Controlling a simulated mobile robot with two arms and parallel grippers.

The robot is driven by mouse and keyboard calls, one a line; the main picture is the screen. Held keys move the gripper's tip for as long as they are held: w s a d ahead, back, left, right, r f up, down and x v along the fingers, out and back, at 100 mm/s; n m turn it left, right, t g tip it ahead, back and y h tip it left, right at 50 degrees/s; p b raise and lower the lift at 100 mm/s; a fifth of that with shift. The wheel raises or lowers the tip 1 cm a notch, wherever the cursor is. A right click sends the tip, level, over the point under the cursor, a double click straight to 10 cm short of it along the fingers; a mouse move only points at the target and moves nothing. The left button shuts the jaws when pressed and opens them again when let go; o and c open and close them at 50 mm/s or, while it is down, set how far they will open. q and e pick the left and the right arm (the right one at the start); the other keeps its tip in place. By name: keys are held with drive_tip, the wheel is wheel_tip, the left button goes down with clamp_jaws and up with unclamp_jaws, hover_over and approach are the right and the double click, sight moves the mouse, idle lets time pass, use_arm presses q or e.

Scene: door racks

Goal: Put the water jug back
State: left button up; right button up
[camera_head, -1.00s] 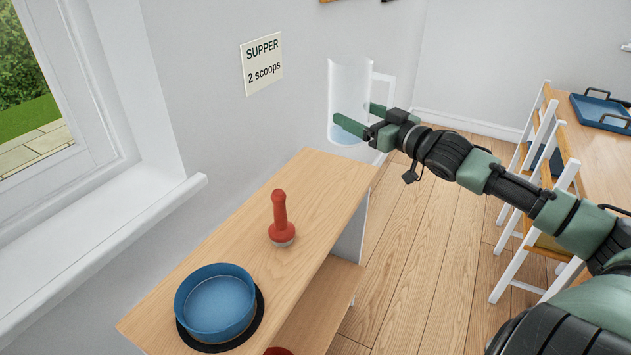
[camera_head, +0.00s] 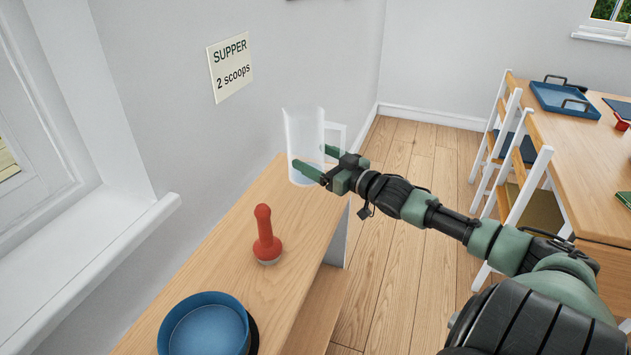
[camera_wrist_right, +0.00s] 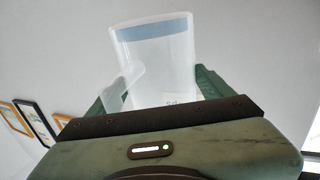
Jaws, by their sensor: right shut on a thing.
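The water jug (camera_head: 304,132) is a clear, upright jug with a white handle on its right side. It shows above or at the far end of the wooden shelf top (camera_head: 290,190); I cannot tell whether its base touches the wood. My right gripper (camera_head: 318,162) is shut on the jug, one green finger on each side of its body. In the right wrist view the jug (camera_wrist_right: 160,65) stands between the fingers, with a blue band near the top of the picture. My left gripper is not in view.
A red-handled tool (camera_head: 265,235) stands on the shelf top, nearer than the jug. A blue bowl (camera_head: 205,328) sits at the near end. A "SUPPER 2 scoops" sign (camera_head: 230,68) is on the wall. A table with a blue tray (camera_head: 563,98) and white chairs stand at right.

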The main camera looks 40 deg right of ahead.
wheel_tip(320, 180, down, 2)
drive_tip(key=shift+f, duration=0.1)
wheel_tip(320, 180, down, 4)
drive_tip(key=shift+f, duration=0.1)
use_arm(q)
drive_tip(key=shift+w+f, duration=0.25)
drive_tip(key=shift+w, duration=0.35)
drive_tip(key=shift+b, duration=0.3)
use_arm(e)
drive_tip(key=o, duration=1.9)
drive_tip(key=shift+s, duration=0.1)
use_arm(q)
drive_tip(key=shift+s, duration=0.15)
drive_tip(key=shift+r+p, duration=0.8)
drive_tip(key=shift+p, duration=0.05)
use_arm(e)
drive_tip(key=s, duration=0.8)
drive_tip(key=s+d, duration=0.1)
drive_tip(key=s, duration=0.3)
drive_tip(key=shift+d, duration=0.1)
